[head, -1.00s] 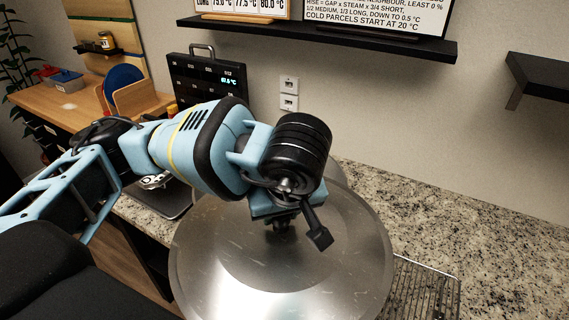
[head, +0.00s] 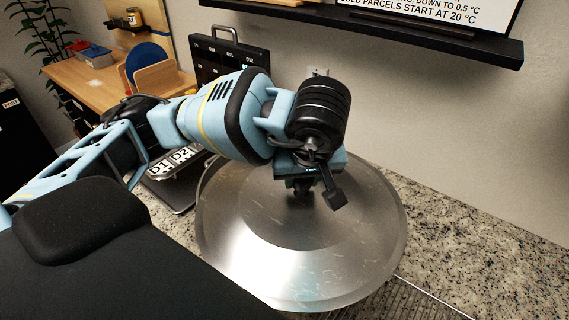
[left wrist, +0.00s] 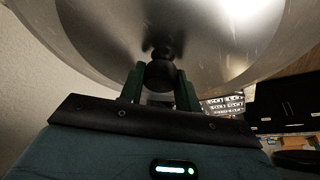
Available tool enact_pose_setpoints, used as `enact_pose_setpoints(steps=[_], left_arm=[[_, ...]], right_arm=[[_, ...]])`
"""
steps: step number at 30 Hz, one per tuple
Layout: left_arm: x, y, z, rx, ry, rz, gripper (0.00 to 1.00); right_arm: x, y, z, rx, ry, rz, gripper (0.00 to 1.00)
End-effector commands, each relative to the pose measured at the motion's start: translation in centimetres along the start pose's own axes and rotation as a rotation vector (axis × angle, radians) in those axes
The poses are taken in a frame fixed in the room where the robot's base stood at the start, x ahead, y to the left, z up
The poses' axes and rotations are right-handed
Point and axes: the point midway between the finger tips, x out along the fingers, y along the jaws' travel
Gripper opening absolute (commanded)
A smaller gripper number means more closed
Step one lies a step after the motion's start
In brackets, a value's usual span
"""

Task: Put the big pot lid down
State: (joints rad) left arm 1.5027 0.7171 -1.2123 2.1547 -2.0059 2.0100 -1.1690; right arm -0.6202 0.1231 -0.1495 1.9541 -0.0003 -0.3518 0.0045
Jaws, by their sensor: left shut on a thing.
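The big pot lid (head: 345,252) is a wide, shiny metal disc with a stepped rim, held over the granite counter in the head view. Its underside is hidden, so I cannot tell whether it touches anything below. My left gripper (head: 303,190) comes down on the lid's middle from above. In the left wrist view, the green fingers of the left gripper (left wrist: 160,92) are shut around the lid's dark round knob (left wrist: 160,74), and the lid (left wrist: 95,30) fills the top of the picture. My right gripper is not in view.
The granite counter (head: 465,245) is clear to the right of the lid. A metal grate (head: 425,303) shows at the lid's lower right. A black wall shelf (head: 400,38) hangs above.

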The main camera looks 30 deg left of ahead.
Motion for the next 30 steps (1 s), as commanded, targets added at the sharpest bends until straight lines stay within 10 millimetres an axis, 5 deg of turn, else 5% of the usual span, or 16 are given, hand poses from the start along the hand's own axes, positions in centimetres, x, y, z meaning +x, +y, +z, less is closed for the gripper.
enact_pose_setpoints(steps=[13,25,30], left_arm=[[4.1,-1.8,-7.8,-0.003,0.001,-0.002,0.00],[4.9,-2.1,-9.4,-0.003,0.002,0.000,0.00],[6.8,-2.3,-9.2,0.000,0.001,-0.001,0.00]], right_arm=[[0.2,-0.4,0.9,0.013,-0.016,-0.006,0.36],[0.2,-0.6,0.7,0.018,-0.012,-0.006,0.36],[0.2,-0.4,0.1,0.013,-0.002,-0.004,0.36]])
